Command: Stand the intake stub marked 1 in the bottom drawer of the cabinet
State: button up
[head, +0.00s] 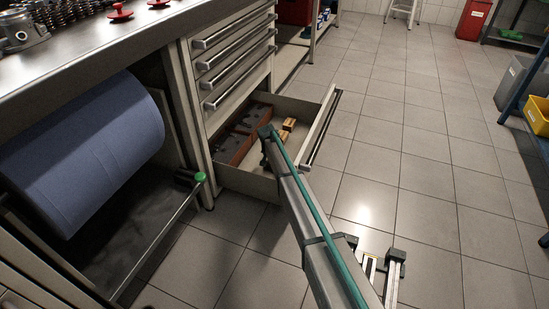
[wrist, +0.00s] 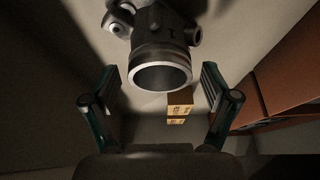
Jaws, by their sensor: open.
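The bottom drawer (head: 236,183) of the cabinet is pulled open, and my arm reaches over it in the head view. The grey metal intake stub (wrist: 160,52) shows in the wrist view, with its round open mouth facing my camera and a mark like a 1 on its body. It is inside the drawer, with the pale drawer surfaces behind it. My gripper (wrist: 160,78) is open, with one finger on each side of the stub's mouth and visible gaps to both. In the head view my arm hides the stub and the fingers.
Small yellow-brown boxes (wrist: 180,103) stand in the drawer near the stub; they also show in the head view (head: 287,127). A red-brown divided tray (head: 233,150) fills the drawer's left side. The drawer front (head: 320,128) and side walls bound the space. The upper drawers (head: 235,60) are shut.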

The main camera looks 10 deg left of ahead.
jog(key=p+v, duration=0.3)
jog(key=v, duration=0.8)
jog(key=shift+r+p, duration=0.2)
jog(key=shift+p, duration=0.2)
jog(key=shift+s, duration=0.15)
